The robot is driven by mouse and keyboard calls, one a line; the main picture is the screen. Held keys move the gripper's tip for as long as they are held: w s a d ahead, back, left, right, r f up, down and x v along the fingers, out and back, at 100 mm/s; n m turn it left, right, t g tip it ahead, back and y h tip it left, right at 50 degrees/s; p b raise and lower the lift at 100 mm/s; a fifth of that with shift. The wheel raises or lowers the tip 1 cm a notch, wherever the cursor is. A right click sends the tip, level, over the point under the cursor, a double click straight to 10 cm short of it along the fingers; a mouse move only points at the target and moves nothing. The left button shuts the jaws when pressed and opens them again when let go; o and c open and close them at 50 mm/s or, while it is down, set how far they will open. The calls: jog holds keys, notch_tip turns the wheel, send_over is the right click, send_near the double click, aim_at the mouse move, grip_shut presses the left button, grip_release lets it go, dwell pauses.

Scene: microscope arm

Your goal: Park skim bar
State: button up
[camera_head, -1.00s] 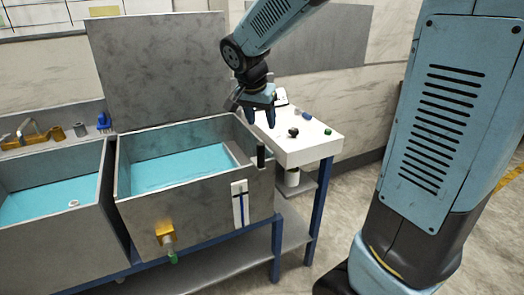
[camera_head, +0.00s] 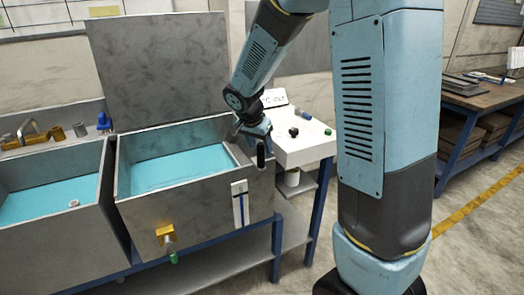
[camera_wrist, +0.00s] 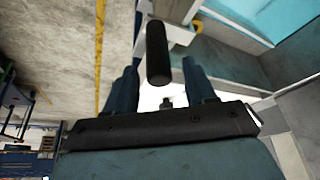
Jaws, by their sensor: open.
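The skim bar shows by its upright black handle (camera_head: 261,156) at the right end of the right tank, with a pale bar reaching into the tank. In the wrist view the black handle (camera_wrist: 158,52) stands in line with the gap between my fingers. My gripper (camera_head: 257,138) is open above the tank's right end, close to the handle. In the wrist view its two dark blue fingers (camera_wrist: 160,68) lie either side of the handle's line. I cannot tell whether they touch it. The right tank (camera_head: 195,205) holds turquoise liquid.
A second tank (camera_head: 50,240) with liquid stands to the left. A raised grey lid (camera_head: 160,68) stands behind the right tank. A white side table (camera_head: 305,152) carries small black, blue and green items. A brass valve (camera_head: 165,233) sticks out in front. A workbench (camera_head: 475,97) stands far right.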

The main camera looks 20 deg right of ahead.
aim_at(262, 150)
jog(key=shift+x, duration=1.8)
grip_shut()
